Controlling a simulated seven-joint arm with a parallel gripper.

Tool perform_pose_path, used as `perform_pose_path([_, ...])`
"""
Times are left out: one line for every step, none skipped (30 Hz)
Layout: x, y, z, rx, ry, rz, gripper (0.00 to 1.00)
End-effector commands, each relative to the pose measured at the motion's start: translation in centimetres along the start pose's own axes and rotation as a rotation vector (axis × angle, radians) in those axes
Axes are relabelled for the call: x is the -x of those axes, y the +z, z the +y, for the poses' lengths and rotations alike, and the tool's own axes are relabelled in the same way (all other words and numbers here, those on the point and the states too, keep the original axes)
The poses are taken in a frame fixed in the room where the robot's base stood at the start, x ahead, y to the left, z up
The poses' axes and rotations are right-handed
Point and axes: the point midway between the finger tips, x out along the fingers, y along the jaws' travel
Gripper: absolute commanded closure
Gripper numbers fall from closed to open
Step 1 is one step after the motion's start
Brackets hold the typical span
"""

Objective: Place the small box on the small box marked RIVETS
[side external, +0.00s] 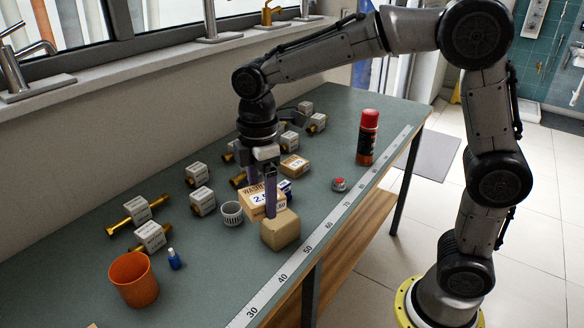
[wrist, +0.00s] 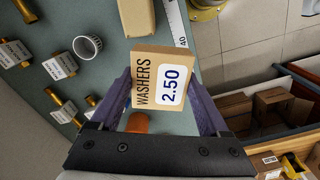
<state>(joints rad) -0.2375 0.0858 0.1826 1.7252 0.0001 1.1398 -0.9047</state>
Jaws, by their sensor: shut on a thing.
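My gripper (wrist: 163,88) is shut on a small tan box marked WASHERS 2.50 (wrist: 150,80), which lies between its two purple fingers. In the side external view the held box (side external: 255,203) is behind and left of a plain tan box (side external: 281,231), and one finger crosses its face. I cannot tell how high it is above the bench. Another small tan box with a white label (side external: 294,166) lies farther back on the bench; its lettering is too small to read. No RIVETS marking is legible in either view.
A dark blue item (side external: 286,187) is just behind the held box. A white basket-like cup (side external: 232,213) stands to its left, with several labelled brass fittings (side external: 150,236) beyond. An orange cup (side external: 134,279), a small blue bottle (side external: 175,259) and a red spray can (side external: 367,138) also stand on the bench.

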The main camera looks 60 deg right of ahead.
Motion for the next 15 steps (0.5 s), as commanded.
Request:
perform_pose_path([0.2,1.5,2.1,-0.076,0.001,0.000,0.79])
perform_pose_path([0.4,2.3,3.1,-0.116,0.003,0.001,0.79])
perform_pose_path([0.5,3.5,4.5,-0.169,0.003,0.001,0.79])
perform_pose_path([0.7,4.4,5.4,-0.208,0.004,0.001,0.79])
perform_pose_path([0.7,5.3,6.3,-0.246,0.004,0.001,0.79])
perform_pose_path([0.8,6.7,7.5,-0.295,0.005,0.001,0.79])
perform_pose_path([0.9,7.8,8.4,-0.332,0.006,0.001,0.79])
perform_pose_path([0.9,8.9,9.2,-0.368,0.007,0.001,0.79])
perform_pose_path([0.9,10.4,10.2,-0.417,0.006,0.000,0.79])
perform_pose_path([1.0,11.6,10.9,-0.451,0.008,0.001,0.79])
perform_pose_path([1.0,12.7,11.5,-0.484,0.008,0.000,0.79])
perform_pose_path([1.0,14.3,12.3,-0.526,0.008,0.000,0.79])
perform_pose_path([0.9,15.4,12.8,-0.555,0.008,0.000,0.79])
perform_pose_path([0.9,16.5,13.2,-0.581,0.009,0.000,0.79])
perform_pose_path([0.8,17.9,13.7,-0.614,0.010,0.000,0.79])
